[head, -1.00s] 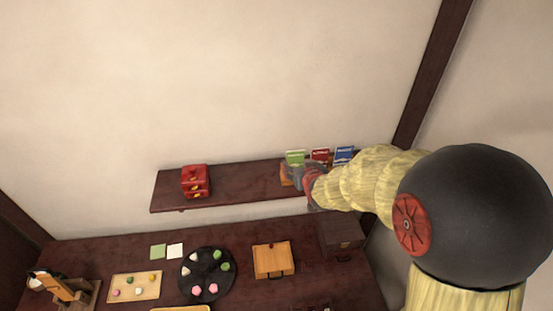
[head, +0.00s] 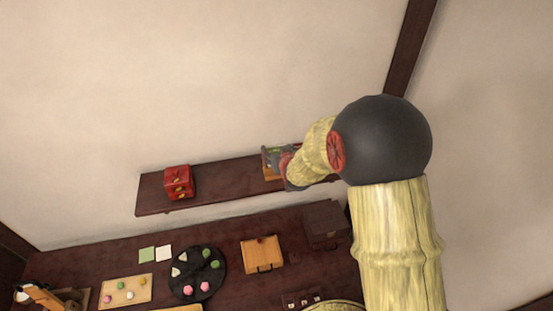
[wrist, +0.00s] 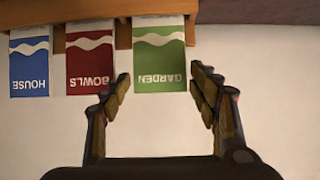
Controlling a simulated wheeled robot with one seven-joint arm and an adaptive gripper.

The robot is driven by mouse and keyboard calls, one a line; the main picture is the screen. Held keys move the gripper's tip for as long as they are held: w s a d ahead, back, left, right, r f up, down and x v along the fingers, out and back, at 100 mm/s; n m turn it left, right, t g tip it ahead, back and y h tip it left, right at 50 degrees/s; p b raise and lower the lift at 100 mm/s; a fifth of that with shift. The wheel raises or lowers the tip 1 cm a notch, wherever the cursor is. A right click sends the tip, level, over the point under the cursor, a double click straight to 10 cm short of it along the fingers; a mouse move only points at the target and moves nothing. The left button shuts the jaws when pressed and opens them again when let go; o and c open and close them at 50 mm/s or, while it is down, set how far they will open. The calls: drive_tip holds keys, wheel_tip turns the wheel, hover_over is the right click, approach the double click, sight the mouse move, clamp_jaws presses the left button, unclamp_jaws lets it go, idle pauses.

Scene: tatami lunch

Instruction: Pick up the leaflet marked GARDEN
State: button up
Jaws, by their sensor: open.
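The green leaflet marked GARDEN (wrist: 159,58) shows upside down in the wrist view, standing in a wooden holder (wrist: 75,15). My gripper (wrist: 160,88) is open. Its two fingers reach toward the leaflet, one on each side of its free end in the picture, with nothing held between them. I cannot tell whether they touch it. The red leaflet marked BOWLS (wrist: 90,62) and the blue one marked HOUSE (wrist: 30,65) stand to its left. In the head view my gripper (head: 277,163) is at the shelf and largely hides the leaflets.
The wall shelf (head: 225,184) carries a small red drawer box (head: 179,183) at left, with bare shelf between. Below, a dark table holds a round black tray (head: 190,290), a wooden board (head: 130,304), a wooden box (head: 262,256) and a dark chest (head: 325,225).

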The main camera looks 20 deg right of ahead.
drive_tip(key=shift+c, duration=1.2)
drive_tip(key=c, duration=0.4)
